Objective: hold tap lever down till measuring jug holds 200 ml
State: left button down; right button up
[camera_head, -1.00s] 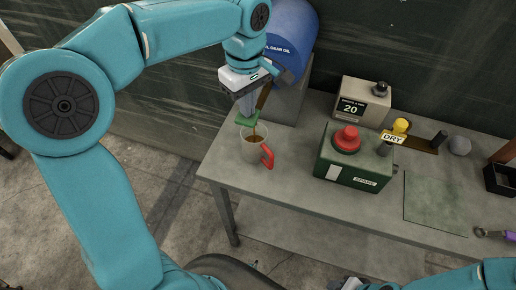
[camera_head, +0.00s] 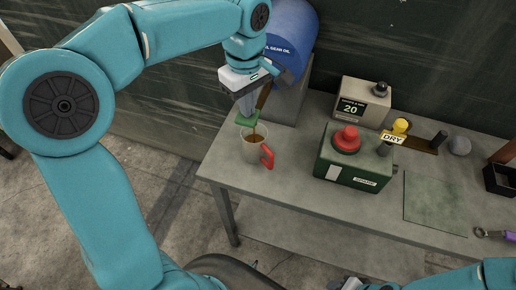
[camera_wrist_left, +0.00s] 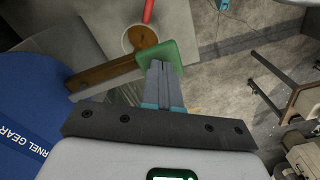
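The measuring jug (camera_head: 256,152), clear with a red handle (camera_head: 267,156), stands upright on the table's left end, beneath the brown tap (camera_head: 264,97). Brown oil shows inside it; I cannot read its level. The jug's rim and oil (camera_wrist_left: 142,37) show in the left wrist view. The green tap lever (camera_head: 244,120) is just above the jug's rim. My left gripper (camera_head: 246,106) is shut, its fingers together and tips at the green lever (camera_wrist_left: 163,56), seemingly touching it. My right gripper (camera_head: 350,284) is only partly in view at the bottom edge.
A blue gear oil drum (camera_head: 290,38) stands behind the tap. A green box with a red button (camera_head: 346,139), a display reading 20 (camera_head: 351,109) and a DRY sign (camera_head: 394,139) are to the right. The table front between jug and green box is clear.

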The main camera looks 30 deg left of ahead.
notch_tip(320, 180, up, 8)
jog(key=p, duration=0.8)
jog(key=shift+s, duration=0.1)
